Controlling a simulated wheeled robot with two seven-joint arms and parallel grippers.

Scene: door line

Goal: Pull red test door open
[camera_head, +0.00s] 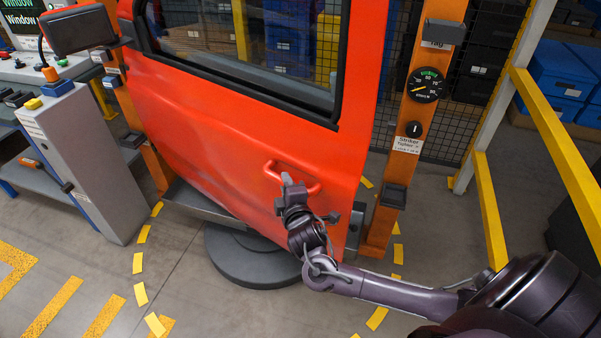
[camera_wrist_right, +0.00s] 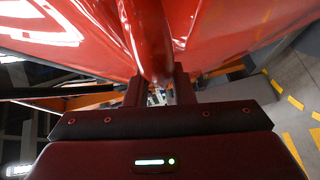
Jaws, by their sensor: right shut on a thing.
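The red test door (camera_head: 230,110) fills the middle of the head view, with a dark-framed window at its top. It hangs between orange posts, and its right edge stands near the right post. Its red pull handle (camera_head: 308,186) sticks out at the lower right of the panel. My right gripper (camera_head: 288,186) is at this handle. In the right wrist view the two dark fingers (camera_wrist_right: 160,90) are closed on the red handle (camera_wrist_right: 150,50), one on each side. The fingertips are partly hidden behind the handle. My left gripper is in neither view.
The right orange post (camera_head: 405,150) carries a round gauge (camera_head: 425,85) and a knob. A yellow rail (camera_head: 560,130) runs along the right. A grey cabinet (camera_head: 80,160) stands at the left. A dark round base (camera_head: 250,258) sits under the door. The floor in front is clear, with yellow dashes.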

